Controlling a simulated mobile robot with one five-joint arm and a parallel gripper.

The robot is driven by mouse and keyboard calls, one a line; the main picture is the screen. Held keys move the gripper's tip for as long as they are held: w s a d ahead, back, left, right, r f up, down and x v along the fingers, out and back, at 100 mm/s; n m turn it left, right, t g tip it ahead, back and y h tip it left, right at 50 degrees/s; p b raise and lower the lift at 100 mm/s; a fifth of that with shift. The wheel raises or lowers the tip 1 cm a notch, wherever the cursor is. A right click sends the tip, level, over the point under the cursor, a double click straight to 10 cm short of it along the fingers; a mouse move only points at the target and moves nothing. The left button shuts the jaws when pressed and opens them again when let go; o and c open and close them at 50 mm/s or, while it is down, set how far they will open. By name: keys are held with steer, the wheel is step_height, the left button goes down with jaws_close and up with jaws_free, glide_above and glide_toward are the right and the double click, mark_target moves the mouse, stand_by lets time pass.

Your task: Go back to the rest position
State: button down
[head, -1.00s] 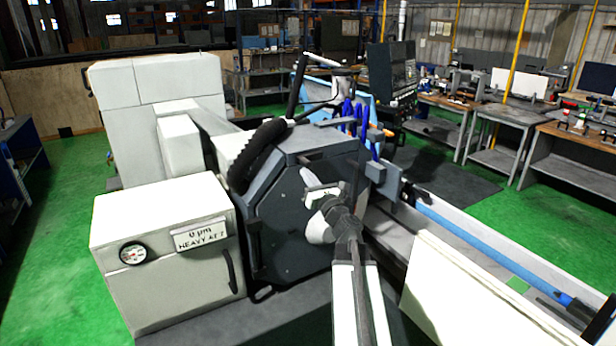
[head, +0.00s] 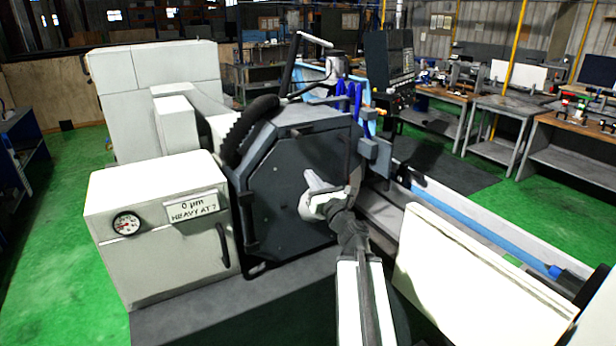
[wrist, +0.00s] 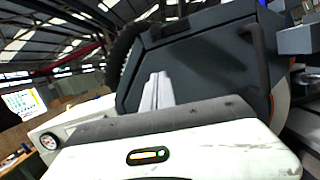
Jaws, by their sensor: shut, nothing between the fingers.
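My gripper (head: 311,180) is in the middle of the head view, at the end of my white and dark arm, in front of the dark octagonal housing of the grinder (head: 285,185). Its light fingers are together and hold nothing. In the wrist view the fingers (wrist: 157,92) stand up close together beyond the white wrist cover, with the dark housing (wrist: 205,65) behind them. I cannot tell the exact gap between the fingers and the housing.
A white cabinet (head: 160,260) with a round gauge (head: 127,224) stands to the left. A white panel (head: 470,285) and a blue rod (head: 480,232) run along the right. Workbenches (head: 520,105) stand at the back right. Green floor (head: 55,250) is open at the left.

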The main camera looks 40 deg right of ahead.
steer(key=w+a+f+n+g+y+b, duration=0.1)
steer(key=w+a+f+n+y, duration=0.15)
steer(key=a, duration=0.55)
steer(key=w+a+f+n+y+b, duration=0.1)
steer(key=w+a+f+n+y, duration=0.15)
steer(key=a, duration=0.65)
steer(key=w+a+f+n+g+y+b, duration=0.1)
steer(key=w+a+n+y, duration=0.15)
steer(key=a, duration=0.55)
steer(key=s+a+f+n+g+y+b, duration=0.1)
steer(key=a+f+n+g+y, duration=0.1)
steer(key=a+f+n+g, duration=0.5)
steer(key=s+a+f+n+y+b, duration=0.1)
steer(key=a+f+n+y, duration=0.3)
steer(key=a, duration=0.7)
steer(key=s+a+f+n+g+h, duration=0.45)
steer(key=s+f+n+g, duration=0.2)
steer(key=f+n, duration=0.4)
steer(key=s+d+f+n+g+h, duration=0.5)
steer(key=s+d+n, duration=0.4)
steer(key=d, duration=0.3)
step_height(320, 180, down, 3)
steer(key=shift+s+r+n+h+b, duration=0.1)
steer(key=shift+s+n+h+b, duration=0.3)
steer(key=shift+s+h, duration=0.35)
